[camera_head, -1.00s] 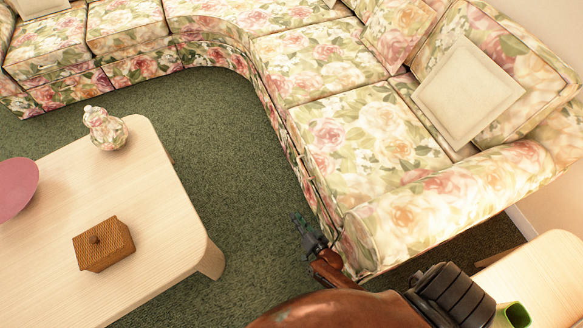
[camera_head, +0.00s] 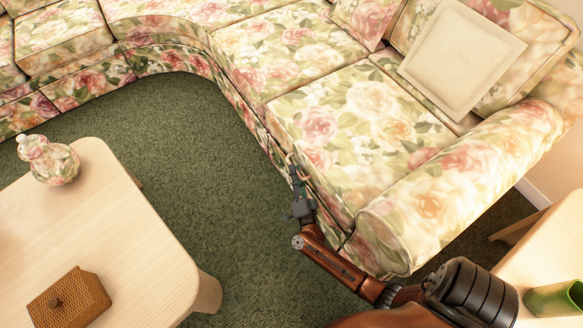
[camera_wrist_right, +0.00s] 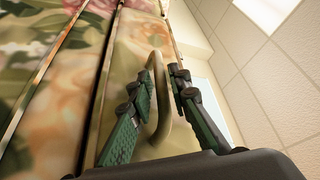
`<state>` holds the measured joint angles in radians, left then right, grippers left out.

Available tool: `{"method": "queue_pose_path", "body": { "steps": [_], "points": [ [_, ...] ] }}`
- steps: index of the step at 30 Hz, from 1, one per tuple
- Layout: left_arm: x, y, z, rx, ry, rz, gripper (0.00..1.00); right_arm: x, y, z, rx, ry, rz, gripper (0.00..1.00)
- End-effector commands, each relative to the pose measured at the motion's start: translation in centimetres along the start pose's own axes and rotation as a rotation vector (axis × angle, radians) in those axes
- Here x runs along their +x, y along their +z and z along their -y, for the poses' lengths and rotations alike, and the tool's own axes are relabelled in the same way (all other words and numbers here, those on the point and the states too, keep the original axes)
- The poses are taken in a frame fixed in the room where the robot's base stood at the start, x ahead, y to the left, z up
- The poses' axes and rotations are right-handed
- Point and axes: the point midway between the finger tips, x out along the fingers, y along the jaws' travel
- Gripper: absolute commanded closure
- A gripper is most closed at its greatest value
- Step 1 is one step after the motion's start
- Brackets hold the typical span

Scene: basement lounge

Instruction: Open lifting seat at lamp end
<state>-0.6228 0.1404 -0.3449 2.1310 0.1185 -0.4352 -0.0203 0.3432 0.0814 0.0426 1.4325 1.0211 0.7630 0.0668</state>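The floral seat at the armrest end (camera_head: 365,125) of the sofa lies flat and closed in the head view. A beige loop handle (camera_wrist_right: 158,75) stands out from the seat's front face. In the head view my right gripper (camera_head: 294,168) is at this front edge, just left of the armrest. In the right wrist view my right gripper (camera_wrist_right: 162,78) has its two dark green fingers apart, with the loop between them. I see no firm grip on it. My left gripper is out of view. No lamp shows.
A pale wooden coffee table (camera_head: 130,235) stands at left with a floral jar (camera_head: 50,162) and a woven box (camera_head: 68,300). A side table (camera_head: 550,250) with a green object (camera_head: 555,298) is at lower right. Green carpet (camera_head: 190,130) lies clear between sofa and coffee table.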

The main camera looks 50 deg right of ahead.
Motion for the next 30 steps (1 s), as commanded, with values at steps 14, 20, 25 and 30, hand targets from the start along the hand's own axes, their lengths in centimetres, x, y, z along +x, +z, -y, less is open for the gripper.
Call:
{"method": "queue_pose_path", "body": {
  "steps": [14, 20, 25, 30],
  "points": [
    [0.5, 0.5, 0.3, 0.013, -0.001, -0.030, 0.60, 1.7, 0.0, 0.0, -0.001, -0.001, 0.001, 0.83],
    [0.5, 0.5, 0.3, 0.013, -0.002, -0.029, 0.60, 1.7, 0.0, 0.0, -0.001, 0.000, 0.002, 0.97],
    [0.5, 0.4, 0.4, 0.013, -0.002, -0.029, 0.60, 1.7, 0.1, 0.0, -0.002, 0.000, 0.002, 1.00],
    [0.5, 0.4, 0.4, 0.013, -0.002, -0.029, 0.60, 1.6, 0.1, 0.0, -0.002, 0.000, 0.002, 1.00]
  ]
}}
